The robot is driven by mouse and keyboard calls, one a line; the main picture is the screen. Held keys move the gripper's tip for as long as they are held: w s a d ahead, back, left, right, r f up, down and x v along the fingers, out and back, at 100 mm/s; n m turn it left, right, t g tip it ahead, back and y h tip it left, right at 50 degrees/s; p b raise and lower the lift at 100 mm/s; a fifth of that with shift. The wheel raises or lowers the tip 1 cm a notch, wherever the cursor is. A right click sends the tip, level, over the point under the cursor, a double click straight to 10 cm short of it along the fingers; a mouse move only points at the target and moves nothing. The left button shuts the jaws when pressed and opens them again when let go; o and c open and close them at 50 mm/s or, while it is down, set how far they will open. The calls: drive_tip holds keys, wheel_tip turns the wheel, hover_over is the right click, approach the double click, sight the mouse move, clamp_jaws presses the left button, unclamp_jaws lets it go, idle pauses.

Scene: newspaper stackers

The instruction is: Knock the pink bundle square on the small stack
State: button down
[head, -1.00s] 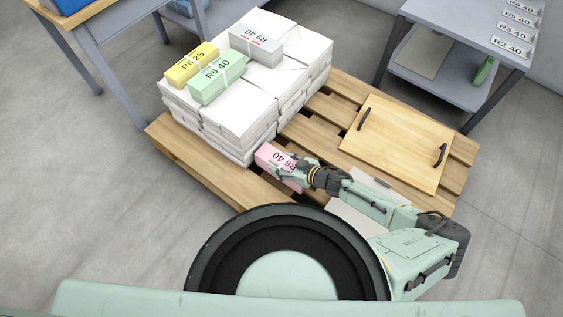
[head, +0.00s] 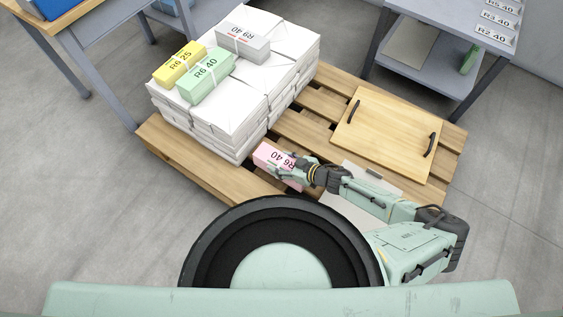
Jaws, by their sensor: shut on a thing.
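The pink bundle (head: 268,156), marked R6 40, is at the near side of the pallet, just right of the large white stack's near corner. My gripper (head: 284,170) comes from the right and is shut on the pink bundle. The bundle sits at an angle to the pallet boards. Its far end lies close to the white stack; I cannot tell whether they touch. The gripper hides the bundle's right part, and I cannot tell what is directly under it. A low pale stack (head: 350,212) shows partly behind my arm, at the pallet's near right.
The large white stack (head: 235,115) carries yellow (head: 179,64), green (head: 205,77) and grey (head: 243,42) bundles. A wooden board (head: 386,135) with two black handles lies on the pallet (head: 170,150). Grey tables stand at back left (head: 110,30) and back right (head: 440,25).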

drive_tip(key=shift+r+p, duration=2.45)
drive_tip(key=shift+r, duration=0.5)
drive_tip(key=shift+a, duration=0.1)
